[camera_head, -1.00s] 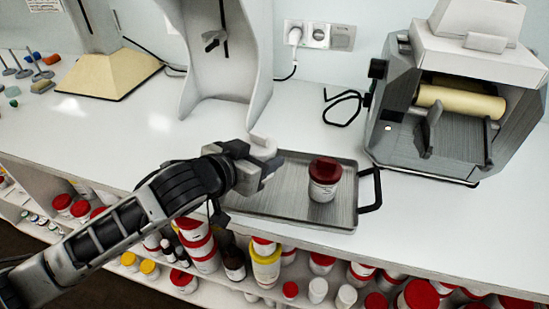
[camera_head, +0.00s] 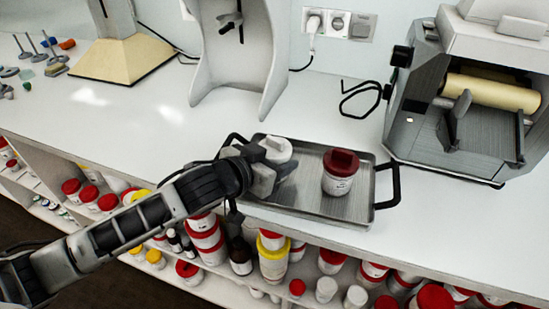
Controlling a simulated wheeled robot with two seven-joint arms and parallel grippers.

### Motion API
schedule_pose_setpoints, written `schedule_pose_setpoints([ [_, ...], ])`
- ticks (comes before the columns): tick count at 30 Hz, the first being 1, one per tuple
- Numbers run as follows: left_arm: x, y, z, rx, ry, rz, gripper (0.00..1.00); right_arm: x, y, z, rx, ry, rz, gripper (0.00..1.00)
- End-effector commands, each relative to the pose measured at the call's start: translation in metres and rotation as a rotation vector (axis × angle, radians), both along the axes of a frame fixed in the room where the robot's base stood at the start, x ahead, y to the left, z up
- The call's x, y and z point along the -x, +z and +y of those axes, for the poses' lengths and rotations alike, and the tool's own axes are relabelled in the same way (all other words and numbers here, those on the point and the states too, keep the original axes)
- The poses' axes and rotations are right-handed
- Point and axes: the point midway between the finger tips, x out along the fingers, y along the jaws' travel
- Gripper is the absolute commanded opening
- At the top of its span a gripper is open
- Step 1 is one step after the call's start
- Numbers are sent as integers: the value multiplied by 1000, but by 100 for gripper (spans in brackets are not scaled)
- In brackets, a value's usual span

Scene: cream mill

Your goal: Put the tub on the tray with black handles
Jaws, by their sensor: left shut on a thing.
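The grey metal tray (camera_head: 312,205) with black handles lies on the white counter. Its right handle is clear; its left handle shows partly behind my left gripper. My left gripper (camera_head: 268,172) is over the left part of the tray, shut on a white tub (camera_head: 276,148) with a white lid. The gripper hides the tub's lower part, so I cannot tell whether it touches the tray. My right gripper is not in view.
A grey roller mill (camera_head: 470,115) stands right of the tray. A white stand (camera_head: 235,60) rises behind it. A shelf below the counter's front edge holds several red- and yellow-lidded containers (camera_head: 273,257). The counter left of the tray is mostly clear.

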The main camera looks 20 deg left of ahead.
Motion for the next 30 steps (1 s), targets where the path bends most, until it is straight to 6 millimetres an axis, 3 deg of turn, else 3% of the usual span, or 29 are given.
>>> schedule_pose_setpoints([
  [1,0,-1,0,0,0,0,63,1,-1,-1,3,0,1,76],
  [3,0,-1,0,0,0,1,76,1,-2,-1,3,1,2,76],
  [14,2,4,1,0,0,0,76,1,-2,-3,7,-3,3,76],
  [30,91,41,34,-2,0,5,76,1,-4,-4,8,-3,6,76],
])
